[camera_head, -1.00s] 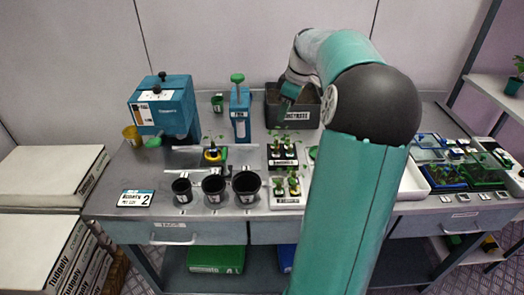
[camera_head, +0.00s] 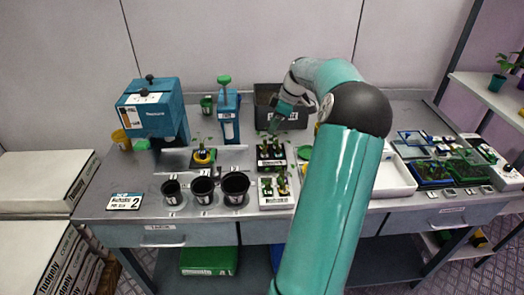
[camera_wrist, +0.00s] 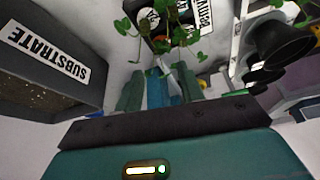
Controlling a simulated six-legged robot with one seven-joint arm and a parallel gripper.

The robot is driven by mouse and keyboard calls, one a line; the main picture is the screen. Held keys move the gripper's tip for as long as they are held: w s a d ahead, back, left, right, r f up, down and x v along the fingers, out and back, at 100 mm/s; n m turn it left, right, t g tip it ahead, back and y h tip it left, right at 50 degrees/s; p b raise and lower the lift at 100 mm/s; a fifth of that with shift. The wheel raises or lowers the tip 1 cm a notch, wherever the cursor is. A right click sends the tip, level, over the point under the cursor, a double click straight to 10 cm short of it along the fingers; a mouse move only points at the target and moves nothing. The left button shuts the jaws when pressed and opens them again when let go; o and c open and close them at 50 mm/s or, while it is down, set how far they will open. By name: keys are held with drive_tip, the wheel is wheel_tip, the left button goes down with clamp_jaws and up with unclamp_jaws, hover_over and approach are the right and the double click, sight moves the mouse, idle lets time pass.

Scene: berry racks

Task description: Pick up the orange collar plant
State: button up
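A black tray of seedlings (camera_head: 271,151) stands on the bench below my gripper. No orange collar can be made out clearly in the head view. A single plant in a yellow ring (camera_head: 204,157) stands farther left.
A grey substrate bin (camera_head: 292,119) is close behind my gripper and also shows in the wrist view (camera_wrist: 45,75). A second, white seedling tray (camera_head: 276,202) is in front. Black pots (camera_head: 203,190) stand front left. A blue dispenser (camera_head: 229,118) is left of the bin.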

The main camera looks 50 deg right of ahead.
sight(265, 140)
drive_tip(key=x, duration=0.7)
drive_tip(key=shift+f, duration=0.4)
clamp_jaws()
